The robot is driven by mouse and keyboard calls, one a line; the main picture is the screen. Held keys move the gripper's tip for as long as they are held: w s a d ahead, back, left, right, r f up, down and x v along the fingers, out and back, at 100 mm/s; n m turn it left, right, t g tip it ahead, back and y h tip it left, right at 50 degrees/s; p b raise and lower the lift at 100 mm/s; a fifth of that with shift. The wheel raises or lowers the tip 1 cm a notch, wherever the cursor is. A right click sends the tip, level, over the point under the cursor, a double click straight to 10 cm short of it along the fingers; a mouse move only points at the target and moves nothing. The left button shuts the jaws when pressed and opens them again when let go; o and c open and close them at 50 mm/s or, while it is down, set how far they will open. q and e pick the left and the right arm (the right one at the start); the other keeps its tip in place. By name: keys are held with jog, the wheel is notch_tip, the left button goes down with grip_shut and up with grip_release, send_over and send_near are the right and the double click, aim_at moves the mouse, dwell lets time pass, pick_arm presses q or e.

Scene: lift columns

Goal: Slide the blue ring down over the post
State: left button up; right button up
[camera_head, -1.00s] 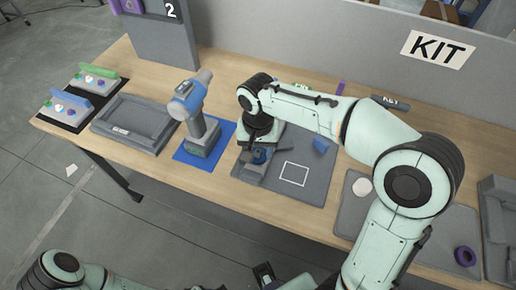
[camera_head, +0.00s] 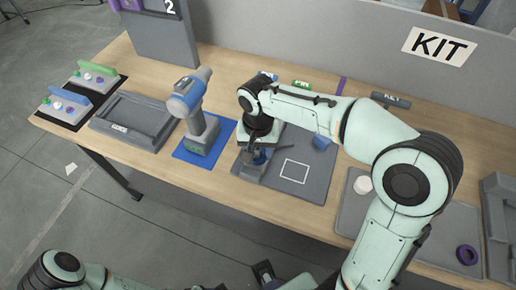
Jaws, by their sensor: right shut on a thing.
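My right arm reaches in from the lower right, and its right gripper (camera_head: 259,151) points down over the left part of a grey board. The right gripper is shut on the blue ring (camera_head: 260,157), which shows only as a small blue patch among the dark fingers. A grey fixture (camera_head: 250,171) stands right under and around the fingers. The post is not clearly visible, so I cannot tell whether the ring is around it. A dark gripper-like part (camera_head: 265,273) at the bottom edge may be my left gripper; its jaws cannot be read.
A blue and grey drill (camera_head: 200,115) stands upright on a blue mat just left of the right gripper. A blue block (camera_head: 321,143) and a white square outline (camera_head: 294,171) are on the board to the right. A purple ring (camera_head: 467,255) lies further right. An empty grey tray (camera_head: 133,122) lies left.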

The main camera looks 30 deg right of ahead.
jog(key=shift+f, duration=0.25)
dwell(0.5)
jog(key=o, duration=1.5)
jog(key=shift+r, duration=0.25)
jog(key=shift+r+p, duration=0.75)
